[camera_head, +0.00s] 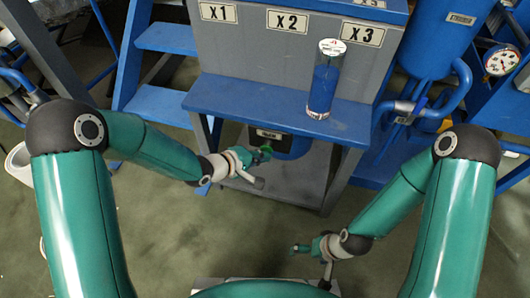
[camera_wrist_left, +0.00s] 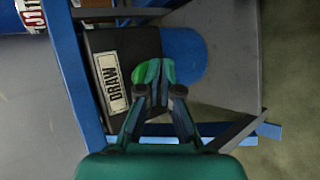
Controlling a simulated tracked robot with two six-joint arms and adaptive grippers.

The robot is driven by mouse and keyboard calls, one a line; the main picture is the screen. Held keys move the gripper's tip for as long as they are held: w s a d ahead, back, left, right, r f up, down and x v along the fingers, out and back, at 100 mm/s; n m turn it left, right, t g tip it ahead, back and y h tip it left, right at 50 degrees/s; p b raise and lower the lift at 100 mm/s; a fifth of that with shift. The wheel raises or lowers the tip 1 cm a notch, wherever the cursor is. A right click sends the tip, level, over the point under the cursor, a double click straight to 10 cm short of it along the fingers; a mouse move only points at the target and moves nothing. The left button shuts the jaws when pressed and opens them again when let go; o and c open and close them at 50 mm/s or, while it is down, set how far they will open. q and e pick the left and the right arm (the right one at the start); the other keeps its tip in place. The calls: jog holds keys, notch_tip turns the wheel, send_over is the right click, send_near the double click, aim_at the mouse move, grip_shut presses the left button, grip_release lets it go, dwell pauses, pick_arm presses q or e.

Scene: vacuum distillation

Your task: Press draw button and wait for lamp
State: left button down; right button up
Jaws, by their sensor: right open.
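A dark box with a DRAW label (camera_wrist_left: 110,83) sits under the blue shelf, and its label plate also shows small in the head view (camera_head: 269,134). A bright green part (camera_wrist_left: 140,73), apparently the draw button, is at the box, partly hidden by my fingertips. My left gripper (camera_wrist_left: 160,74) has its fingertips close together in front of the box, at or very near the green part; I cannot tell if they touch. It also shows in the head view (camera_head: 262,155). My right gripper (camera_head: 311,252) is open and empty above the floor. I cannot make out a separate lamp.
A clear cylinder with blue contents (camera_head: 323,82) stands on the blue shelf (camera_head: 230,100). Labels X1, X2 and X3 mark the grey panel above. Blue steps (camera_head: 165,38) stand left, and a blue vessel (camera_head: 440,35) and a gauge (camera_head: 501,60) right. Floor in front is clear.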

pick_arm(q)
jog(key=shift+a+r, duration=0.15)
jog(key=s+a+b, duration=0.1)
jog(key=s, duration=0.5)
jog(key=shift+a, duration=0.25)
dwell(0.9)
